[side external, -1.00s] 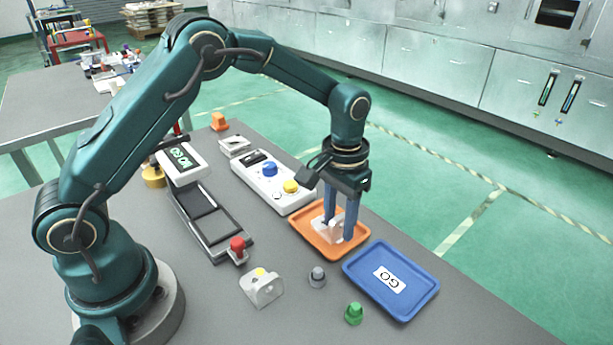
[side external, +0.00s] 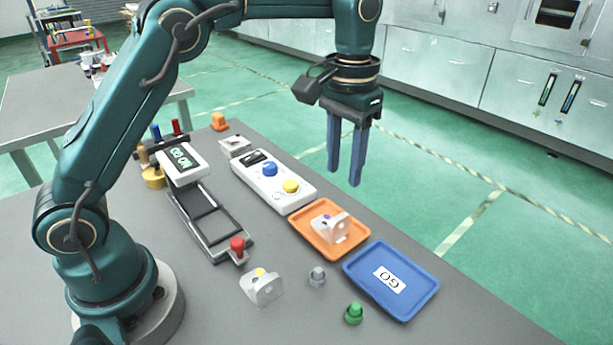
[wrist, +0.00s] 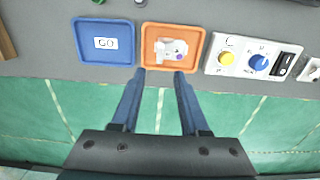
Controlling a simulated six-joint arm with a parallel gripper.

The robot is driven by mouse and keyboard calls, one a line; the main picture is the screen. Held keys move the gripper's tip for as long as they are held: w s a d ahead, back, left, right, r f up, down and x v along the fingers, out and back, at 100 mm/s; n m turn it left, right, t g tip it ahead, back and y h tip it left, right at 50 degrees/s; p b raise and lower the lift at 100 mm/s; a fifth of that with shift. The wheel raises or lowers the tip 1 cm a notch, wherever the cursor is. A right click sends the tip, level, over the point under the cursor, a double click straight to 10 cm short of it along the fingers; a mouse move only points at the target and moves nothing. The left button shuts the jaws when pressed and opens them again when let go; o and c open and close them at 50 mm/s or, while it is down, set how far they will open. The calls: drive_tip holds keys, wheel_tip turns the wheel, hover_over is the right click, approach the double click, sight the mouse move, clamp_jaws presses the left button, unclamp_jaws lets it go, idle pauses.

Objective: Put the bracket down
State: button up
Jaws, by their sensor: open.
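The bracket (side external: 331,227), a pale metal casting with a small purple spot, rests in the orange tray (side external: 302,236). In the wrist view the bracket (wrist: 171,49) lies within the rim of the orange tray (wrist: 147,66). My gripper (side external: 344,180) is open and empty, raised well above the tray in the side view. In the wrist view my gripper's (wrist: 160,72) two blue fingers are spread apart, with nothing between them.
A blue tray (side external: 360,275) marked GO sits beside the orange one. A second bracket (side external: 264,291) with a yellow spot stands on the table. A white control box (side external: 262,184), a gauge with a display (side external: 182,161), and grey (side external: 317,278) and green (side external: 354,313) knobs are nearby.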

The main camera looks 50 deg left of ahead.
drive_tip(key=s+a+r+t, duration=0.3)
drive_tip(key=s+r, duration=0.3)
drive_tip(key=s, duration=0.4)
drive_tip(key=s+a+f+t, duration=0.1)
drive_tip(key=s+f, duration=0.3)
drive_tip(key=s, duration=0.4)
drive_tip(key=shift+f+t, duration=0.15)
drive_tip(key=shift+t, duration=0.65)
